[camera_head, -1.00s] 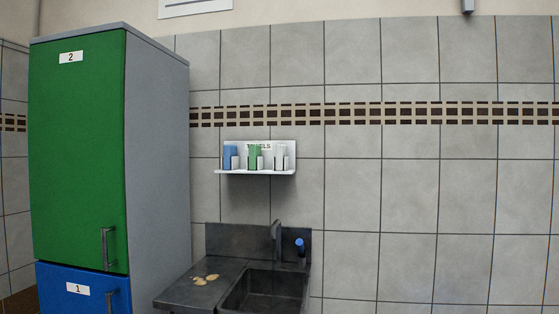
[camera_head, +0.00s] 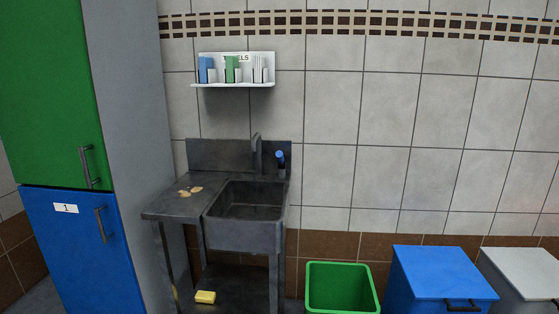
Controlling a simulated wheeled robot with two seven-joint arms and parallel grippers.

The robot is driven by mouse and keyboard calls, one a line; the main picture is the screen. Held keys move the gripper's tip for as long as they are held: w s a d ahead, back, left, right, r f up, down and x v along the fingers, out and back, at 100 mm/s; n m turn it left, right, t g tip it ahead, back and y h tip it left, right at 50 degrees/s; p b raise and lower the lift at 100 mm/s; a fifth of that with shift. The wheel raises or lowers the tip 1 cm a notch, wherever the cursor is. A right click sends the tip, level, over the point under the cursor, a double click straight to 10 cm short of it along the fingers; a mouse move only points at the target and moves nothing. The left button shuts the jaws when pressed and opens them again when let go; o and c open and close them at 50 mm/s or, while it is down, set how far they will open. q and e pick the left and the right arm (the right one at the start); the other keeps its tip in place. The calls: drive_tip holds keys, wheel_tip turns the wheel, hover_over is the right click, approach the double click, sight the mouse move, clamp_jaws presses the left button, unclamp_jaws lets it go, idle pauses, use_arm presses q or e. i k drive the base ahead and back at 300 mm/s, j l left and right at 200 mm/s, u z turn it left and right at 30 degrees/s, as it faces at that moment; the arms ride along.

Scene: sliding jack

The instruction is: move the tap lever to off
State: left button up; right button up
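A tap lever with a blue top (camera_head: 280,156) stands upright at the back right of a dark metal sink unit (camera_head: 172,207). The curved grey tap spout (camera_head: 256,150) is just left of it, over the sink basin (camera_head: 247,206). Whether water runs cannot be made out. Neither of my grippers is in view.
A tall green and blue cabinet (camera_head: 62,240) stands left of the sink. A towel shelf (camera_head: 233,85) hangs above. Beige stains (camera_head: 190,191) mark the counter, and a yellow sponge (camera_head: 205,297) lies below. A green bin (camera_head: 341,290), blue bin (camera_head: 443,273) and grey bin (camera_head: 525,270) stand right.

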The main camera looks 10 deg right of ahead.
sight(281, 159)
drive_tip(key=i+j+z, duration=0.3)
drive_tip(key=i+j, duration=0.7)
drive_tip(key=i, duration=0.1)
